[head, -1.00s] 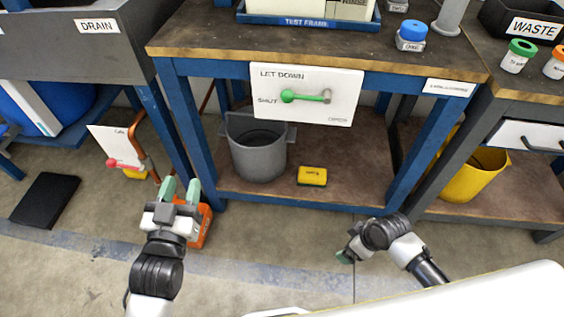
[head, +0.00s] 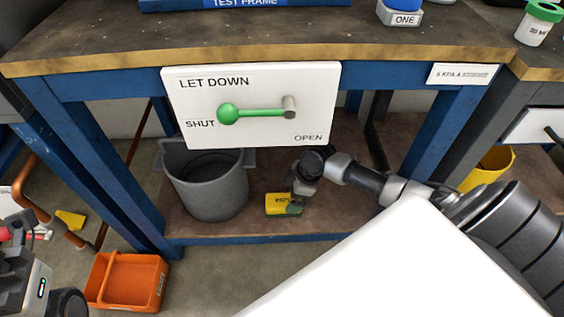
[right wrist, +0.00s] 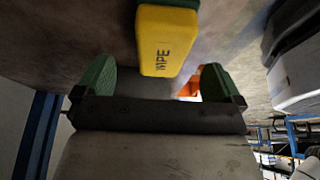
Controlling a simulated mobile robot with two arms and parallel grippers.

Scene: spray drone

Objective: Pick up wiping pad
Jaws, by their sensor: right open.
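The wiping pad (head: 278,203) is a yellow block with a dark green layer. It lies on the lower shelf of the blue-framed bench, right of the grey bucket. In the right wrist view the pad (right wrist: 167,45) shows the letters WIPE and sits just ahead of the fingertips, roughly between them. My right gripper (head: 292,205) is at the pad in the head view and partly covers its right end. In the wrist view its green fingers (right wrist: 158,82) stand apart with nothing held. Part of my left arm shows at the lower left edge; its fingers are not clear.
A grey bucket (head: 207,183) stands left of the pad on the lower shelf (head: 240,227). The LET DOWN panel (head: 250,104) with a green-knobbed lever hangs above. An orange crate (head: 125,283) is on the floor at left. A yellow bucket (head: 490,168) stands at right.

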